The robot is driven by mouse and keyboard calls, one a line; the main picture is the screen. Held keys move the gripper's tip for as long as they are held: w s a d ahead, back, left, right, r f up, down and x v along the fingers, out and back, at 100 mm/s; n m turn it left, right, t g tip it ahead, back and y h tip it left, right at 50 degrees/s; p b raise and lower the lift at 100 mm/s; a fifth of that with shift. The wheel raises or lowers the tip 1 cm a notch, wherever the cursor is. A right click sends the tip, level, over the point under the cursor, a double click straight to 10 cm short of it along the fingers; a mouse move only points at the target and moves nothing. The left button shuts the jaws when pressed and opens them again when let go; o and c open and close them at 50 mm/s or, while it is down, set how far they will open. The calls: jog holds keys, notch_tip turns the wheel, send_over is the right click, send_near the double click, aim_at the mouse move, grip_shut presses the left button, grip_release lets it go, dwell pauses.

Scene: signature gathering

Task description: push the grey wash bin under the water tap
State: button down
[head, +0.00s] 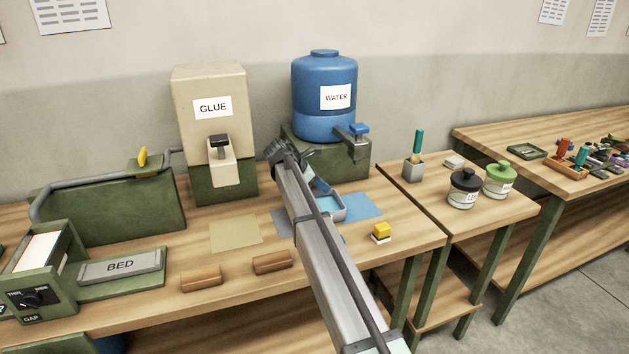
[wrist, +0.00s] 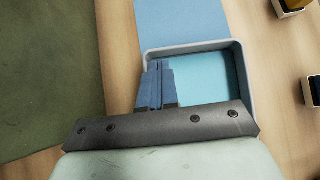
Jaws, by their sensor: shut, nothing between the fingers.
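The grey wash bin (head: 344,210) stands on the table in front of the water stand, partly hidden behind my arm in the head view. In the wrist view the bin (wrist: 240,75) shows a grey rim and light blue inside. My gripper (wrist: 158,65) is shut and empty; its fingertips overlap the bin's left side in that view, and I cannot tell whether they touch it. The water tap (head: 357,146), with a blue handle, juts from the blue water tank (head: 324,85), to the right of the bin.
A blue mat (head: 362,207) lies right of the bin, below the tap; it also shows in the wrist view (wrist: 182,20). A yellow-topped block (head: 381,231) sits near the table's right edge. Two brown blocks (head: 201,277) (head: 273,262) lie at the front.

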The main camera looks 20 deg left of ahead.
jog(key=shift+x, duration=1.15)
jog(key=w+d, duration=0.2)
jog(key=shift+w+d, duration=0.2)
jog(key=shift+d, duration=0.05)
jog(key=shift+r, duration=0.1)
